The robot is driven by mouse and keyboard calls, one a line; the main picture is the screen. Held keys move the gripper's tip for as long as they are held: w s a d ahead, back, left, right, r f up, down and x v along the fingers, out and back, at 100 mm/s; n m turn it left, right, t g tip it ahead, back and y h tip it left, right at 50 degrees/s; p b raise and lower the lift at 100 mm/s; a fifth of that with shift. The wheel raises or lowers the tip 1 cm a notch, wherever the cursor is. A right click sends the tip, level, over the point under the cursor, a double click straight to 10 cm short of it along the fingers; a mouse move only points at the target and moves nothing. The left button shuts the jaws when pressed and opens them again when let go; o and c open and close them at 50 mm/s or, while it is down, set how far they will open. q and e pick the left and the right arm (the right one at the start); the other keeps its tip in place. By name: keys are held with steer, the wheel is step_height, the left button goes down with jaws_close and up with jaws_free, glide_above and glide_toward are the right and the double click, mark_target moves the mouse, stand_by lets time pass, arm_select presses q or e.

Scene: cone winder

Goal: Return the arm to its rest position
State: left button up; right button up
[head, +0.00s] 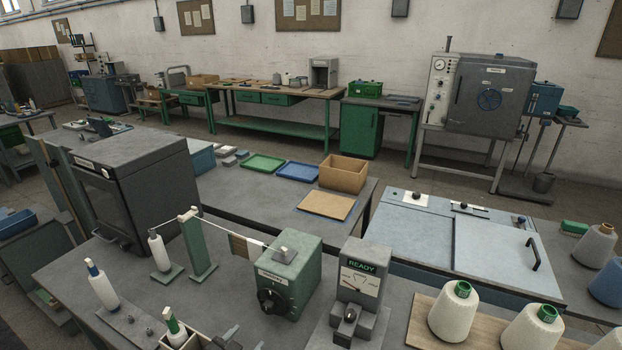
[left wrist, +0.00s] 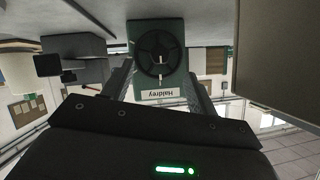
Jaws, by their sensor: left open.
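My left gripper (head: 232,341) shows only in part, as dark finger tips at the bottom edge of the head view. In the left wrist view its two fingers (left wrist: 161,75) are spread apart with nothing between them. The green winder box (head: 289,262) with its black dial (head: 271,301) stands ahead of it. The box's front (left wrist: 143,94) and dial (left wrist: 160,54) show upside down beyond the fingers, apart from them. A white strand runs from the box to the green post (head: 197,246). My right gripper is not in view.
A grey READY meter box (head: 359,276) stands right of the winder. White yarn cones (head: 453,312) stand on a wooden board at the front right. A small bottle-like spool (head: 101,287) stands at the left. A dark cabinet (head: 138,188) rises behind it.

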arm_select(q)
steer(key=s+a+n+g+y, duration=0.2)
steer(key=s+g, duration=0.3)
steer(key=s, duration=0.8)
steer(key=s+a+n+g+y, duration=0.1)
steer(key=s+a+n+g, duration=0.2)
steer(key=s, duration=1.1)
step_height(320, 180, down, 29)
steer(key=m+g+b, duration=0.1)
steer(key=g+b, duration=0.1)
steer(key=b, duration=0.2)
steer(key=s+a+f+g+b, duration=0.1)
steer(key=s+a+f+b, duration=0.1)
steer(key=s+f, duration=1.5)
steer(key=shift+s+a+f+g+b, duration=0.35)
steer(key=shift+f+b, duration=0.3)
steer(key=shift+f, duration=1.35)
